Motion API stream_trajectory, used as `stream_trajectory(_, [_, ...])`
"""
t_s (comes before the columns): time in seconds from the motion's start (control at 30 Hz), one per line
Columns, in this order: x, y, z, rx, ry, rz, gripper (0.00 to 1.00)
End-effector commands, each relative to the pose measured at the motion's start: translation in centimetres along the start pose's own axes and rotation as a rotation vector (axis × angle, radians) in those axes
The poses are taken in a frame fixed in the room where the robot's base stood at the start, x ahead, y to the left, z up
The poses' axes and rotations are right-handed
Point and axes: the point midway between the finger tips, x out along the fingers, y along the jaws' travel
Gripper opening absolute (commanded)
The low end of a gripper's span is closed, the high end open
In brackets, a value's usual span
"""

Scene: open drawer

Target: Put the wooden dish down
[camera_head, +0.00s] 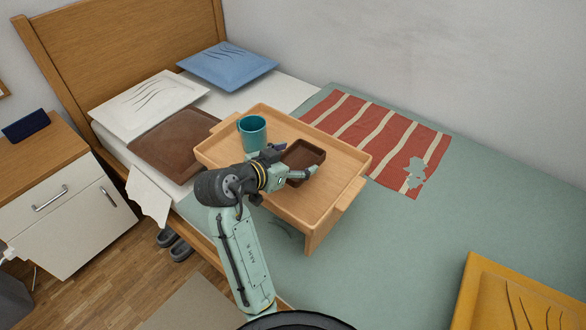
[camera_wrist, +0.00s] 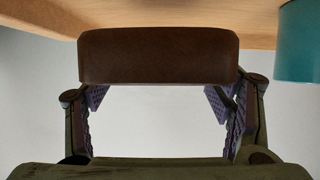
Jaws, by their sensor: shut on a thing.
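The wooden dish (camera_head: 305,155) is a small dark brown square bowl with raised sides. My gripper (camera_head: 297,166) is shut on it, with the fingers on either side of its near part. In the wrist view the dish's brown side (camera_wrist: 158,56) spans the space between the two fingers. The dish is over the right-middle part of the wooden bed tray (camera_head: 325,204). I cannot tell whether its base touches the tray. My wrist hides part of the tray's near side.
A teal mug (camera_head: 252,134) stands on the tray, left of the dish; it also shows in the wrist view (camera_wrist: 299,42). The tray stands on the bed (camera_head: 400,240). Bare tray surface lies right of the dish. Pillows and a striped red cloth (camera_head: 375,135) lie around the tray.

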Motion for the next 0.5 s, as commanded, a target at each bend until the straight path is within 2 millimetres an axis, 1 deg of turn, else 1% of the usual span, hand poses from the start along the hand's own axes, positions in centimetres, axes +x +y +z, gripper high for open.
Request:
stream_trajectory(0.03, [0.3, 0.1, 0.8, -0.004, -0.003, 0.002, 0.46])
stream_trajectory(0.27, [1.1, 0.0, 2.3, 0.000, 0.000, 0.001, 0.46])
stream_trajectory(0.4, [2.0, 0.1, 4.2, -0.004, -0.002, 0.002, 0.46])
stream_trajectory(0.5, [2.4, 0.0, 5.0, -0.001, 0.000, 0.000, 0.46])
